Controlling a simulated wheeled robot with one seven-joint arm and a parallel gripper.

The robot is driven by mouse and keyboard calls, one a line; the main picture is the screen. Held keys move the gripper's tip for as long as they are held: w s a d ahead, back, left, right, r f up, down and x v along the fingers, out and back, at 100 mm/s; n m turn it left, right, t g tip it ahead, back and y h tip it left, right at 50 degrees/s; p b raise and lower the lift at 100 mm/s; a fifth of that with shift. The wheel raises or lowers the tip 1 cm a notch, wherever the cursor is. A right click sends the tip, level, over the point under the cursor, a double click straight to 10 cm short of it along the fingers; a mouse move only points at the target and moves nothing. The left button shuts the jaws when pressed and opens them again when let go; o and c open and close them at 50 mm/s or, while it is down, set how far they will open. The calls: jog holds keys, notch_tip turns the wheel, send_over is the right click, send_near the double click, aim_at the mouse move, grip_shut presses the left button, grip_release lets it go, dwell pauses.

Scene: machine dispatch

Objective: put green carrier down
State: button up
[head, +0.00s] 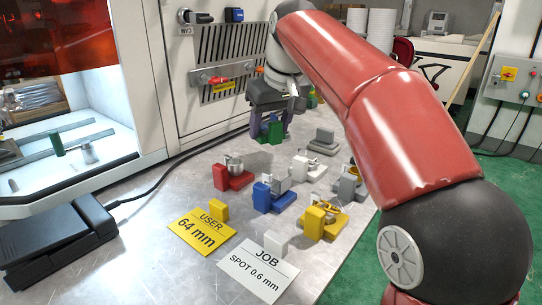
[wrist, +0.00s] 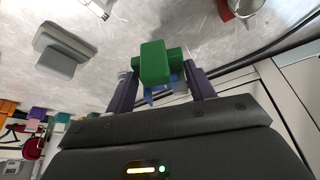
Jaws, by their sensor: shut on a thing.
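The green carrier (head: 274,129) is between the purple fingers of my gripper (head: 272,136), over the far part of the metal table. The wrist view shows the green carrier (wrist: 155,62) gripped from both sides by the fingers of my gripper (wrist: 160,82). A small blue piece (wrist: 166,88) shows just behind the carrier; I cannot tell whether it is part of it. I cannot tell whether the carrier touches the table. A grey block on a grey base (head: 322,142) stands to its right.
Red (head: 232,176), blue (head: 275,195), yellow (head: 323,219), white (head: 309,167) and grey (head: 350,184) carriers stand nearer on the table. Yellow (head: 201,230) and white (head: 258,268) cards lie in front. A machine panel with a hanging rail (head: 228,87) rises behind. A black pedal (head: 55,240) is left.

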aim_at(270, 142)
jog(key=shift+f+b, duration=2.2)
jog(key=shift+f, duration=0.05)
jog(key=shift+r, duration=0.1)
jog(key=o, duration=1.1)
jog(key=shift+c, duration=0.2)
jog(key=p+v, duration=0.4)
jog(key=v, duration=0.8)
